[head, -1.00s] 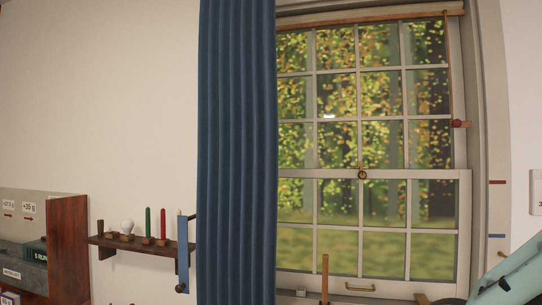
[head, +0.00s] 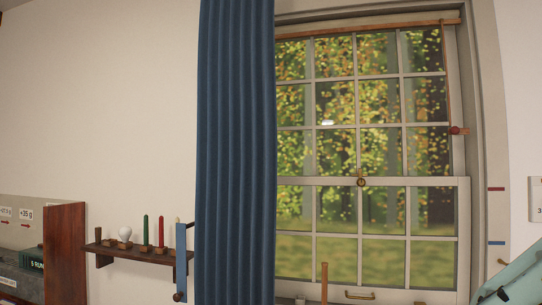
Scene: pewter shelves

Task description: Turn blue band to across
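A narrow blue band (head: 181,250) hangs upright at the left edge of the blue curtain (head: 235,150), in front of the right end of a small shelf. A dark round knob (head: 178,296) shows at its lower end. The band's upper end is close to a short dark peg beside the curtain; how it is fixed there is too small to tell. The curtain hangs straight down over the left side of the window. A teal part of my arm (head: 512,288) shows at the lower right corner, far from the band. My gripper is not in view.
A wooden shelf (head: 140,254) left of the curtain holds a white bulb-shaped piece, a green stick and a red stick. A wooden-sided cabinet (head: 64,250) stands at lower left. The sash window (head: 372,182) fills the right. Bare wall lies above the shelf.

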